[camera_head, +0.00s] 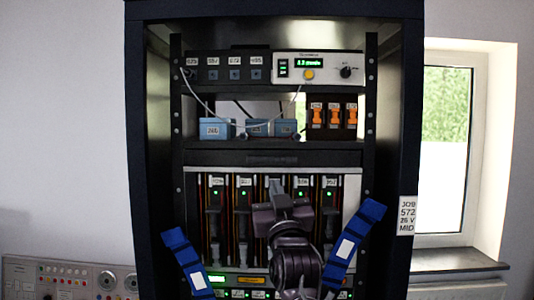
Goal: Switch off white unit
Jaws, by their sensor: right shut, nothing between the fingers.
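The white unit (318,67) sits on the top shelf of the dark rack, at the right. Its front has a lit green display (308,63), a yellow round button (309,74) and a black knob (346,72). A small dark panel with green marks is at its left end. My right gripper (277,188) is shut and empty. It points up in front of the lower card bay, well below the white unit and apart from it. My left gripper is not in view.
Left of the white unit is a dark panel with labelled blue switches (234,74). The shelf below holds blue boxes (216,128) and orange-topped parts (333,115). Thin cables hang before these shelves. Tilted blue pieces (178,240) flank the lower bay. A job label (407,215) is on the right post.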

